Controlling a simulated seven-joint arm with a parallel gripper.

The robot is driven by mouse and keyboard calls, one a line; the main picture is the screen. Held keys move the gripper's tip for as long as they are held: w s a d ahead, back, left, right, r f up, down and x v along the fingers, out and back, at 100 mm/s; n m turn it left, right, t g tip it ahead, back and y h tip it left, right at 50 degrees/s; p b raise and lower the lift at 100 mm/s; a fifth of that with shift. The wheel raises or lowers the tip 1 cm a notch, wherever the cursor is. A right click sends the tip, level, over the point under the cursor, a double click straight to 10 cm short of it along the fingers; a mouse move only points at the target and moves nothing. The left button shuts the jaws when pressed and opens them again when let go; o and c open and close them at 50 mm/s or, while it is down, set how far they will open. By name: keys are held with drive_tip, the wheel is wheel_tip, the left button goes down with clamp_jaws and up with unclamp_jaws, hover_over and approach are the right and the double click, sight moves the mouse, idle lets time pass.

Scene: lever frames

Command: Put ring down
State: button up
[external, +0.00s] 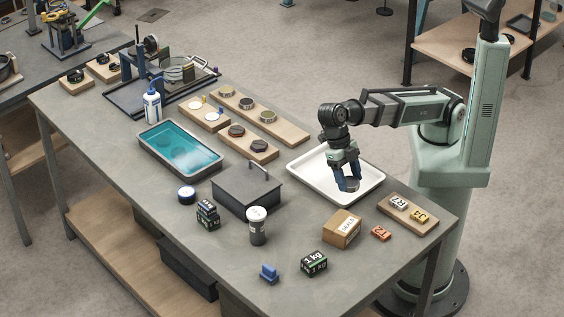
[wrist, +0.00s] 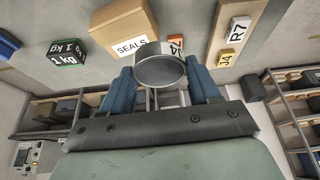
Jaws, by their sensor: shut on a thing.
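My gripper (external: 348,185) has blue fingers and hangs over the white tray (external: 305,164). It is shut on a grey metal ring (wrist: 160,66), which sits between the blue fingertips in the wrist view. In the external view the ring (external: 350,185) is mostly hidden by the fingers. The ring looks to be at or just above the tray floor; I cannot tell whether it touches. More rings (external: 246,103) sit on wooden boards near the table's middle.
A cardboard box (external: 342,229) marked SEALS (wrist: 125,30) stands in front of the tray. A dark lidded box (external: 246,188) with a handle stands to the left. A teal liquid bath (external: 180,148) lies farther left. A board with number tags (external: 408,213) lies right.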

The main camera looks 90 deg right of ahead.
sight(344, 224)
drive_tip(key=w+a+m+t+y, duration=0.1)
drive_tip(key=w+a+m+t, duration=0.1)
drive_tip(key=a+m, duration=0.35)
drive_tip(key=shift+n, duration=0.35)
drive_tip(key=shift+s+a+f, duration=0.1)
drive_tip(key=shift+a+f, duration=0.05)
drive_tip(key=shift+f, duration=2)
drive_tip(key=shift+s+a+f, duration=0.1)
drive_tip(key=shift+a+f, duration=0.05)
drive_tip(key=shift+f, duration=1.95)
drive_tip(key=o, duration=1.2)
drive_tip(key=shift+f, duration=0.15)
drive_tip(key=v, duration=1.2)
drive_tip(key=shift+w+d, duration=0.1)
drive_tip(key=shift+w, duration=0.1)
